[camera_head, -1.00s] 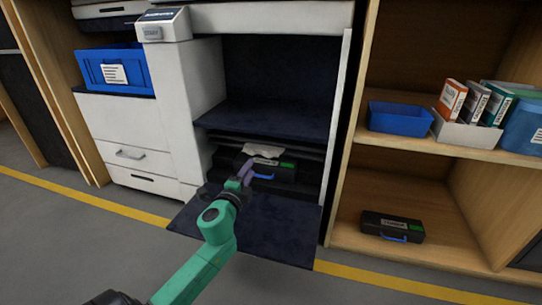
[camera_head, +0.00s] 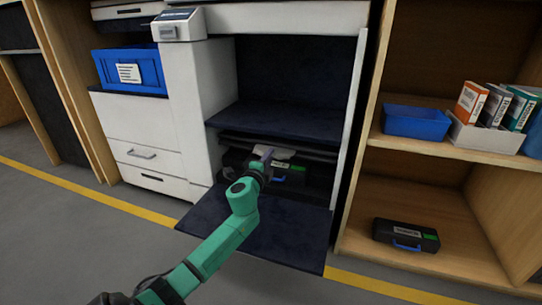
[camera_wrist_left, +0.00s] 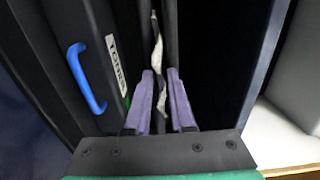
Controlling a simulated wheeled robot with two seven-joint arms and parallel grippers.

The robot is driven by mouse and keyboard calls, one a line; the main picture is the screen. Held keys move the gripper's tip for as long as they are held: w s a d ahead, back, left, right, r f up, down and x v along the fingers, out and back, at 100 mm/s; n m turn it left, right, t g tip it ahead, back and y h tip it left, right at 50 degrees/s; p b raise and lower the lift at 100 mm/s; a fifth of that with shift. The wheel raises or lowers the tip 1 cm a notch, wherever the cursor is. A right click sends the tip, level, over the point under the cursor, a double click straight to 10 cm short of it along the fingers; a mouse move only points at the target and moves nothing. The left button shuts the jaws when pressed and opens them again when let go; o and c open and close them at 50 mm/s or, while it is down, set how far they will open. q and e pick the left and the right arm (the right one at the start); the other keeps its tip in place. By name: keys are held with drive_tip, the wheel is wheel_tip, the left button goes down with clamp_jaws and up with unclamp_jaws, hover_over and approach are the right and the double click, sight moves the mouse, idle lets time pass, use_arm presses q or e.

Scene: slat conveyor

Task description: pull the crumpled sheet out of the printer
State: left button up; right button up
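The printer (camera_head: 187,95) is a white machine with its front open and a dark flap folded down. The crumpled sheet (camera_head: 283,153) is white and sticks out of a dark slot low inside it, above a black toner box. My left gripper (camera_head: 266,156) is at the sheet's left front edge in the head view. In the left wrist view, the purple fingers (camera_wrist_left: 163,98) are apart, with the sheet's thin crumpled edge (camera_wrist_left: 160,62) between them. A gap shows beside the sheet, so it does not look clamped. My right gripper is not in view.
The dark flap (camera_head: 285,232) lies below my left arm. The toner box (camera_wrist_left: 90,62) with a blue handle is beside the fingers. A shelf (camera_head: 440,150) at right holds a blue bin (camera_head: 416,122), books and another black box (camera_head: 405,236). Grey floor is free in front.

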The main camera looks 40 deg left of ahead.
use_arm(q)
clamp_jaws()
drive_tip(key=p+v, duration=0.1)
drive_tip(key=v, duration=1.9)
drive_tip(key=shift+p, duration=0.4)
